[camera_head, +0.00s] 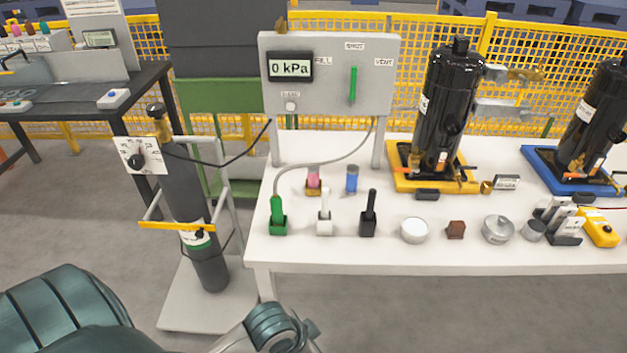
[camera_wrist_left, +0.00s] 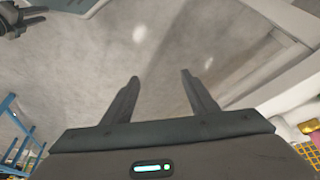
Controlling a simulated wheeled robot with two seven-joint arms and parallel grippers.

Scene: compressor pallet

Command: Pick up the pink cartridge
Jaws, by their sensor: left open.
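The pink cartridge (camera_head: 314,174) stands upright near the back left of the white table, below the gauge panel. Its lower end sits in a small brown-gold holder (camera_head: 313,188). A blue cartridge (camera_head: 352,179) stands just right of it. My left gripper (camera_wrist_left: 160,75) shows in the left wrist view with its two fingers apart and nothing between them.
In front of the cartridges stand green (camera_head: 278,217), white (camera_head: 324,217) and black (camera_head: 369,215) handled pieces. A hose runs from the panel (camera_head: 330,105) to the green one. A gas cylinder (camera_head: 187,195) stands left of the table. Black compressors (camera_head: 447,110) stand on the right.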

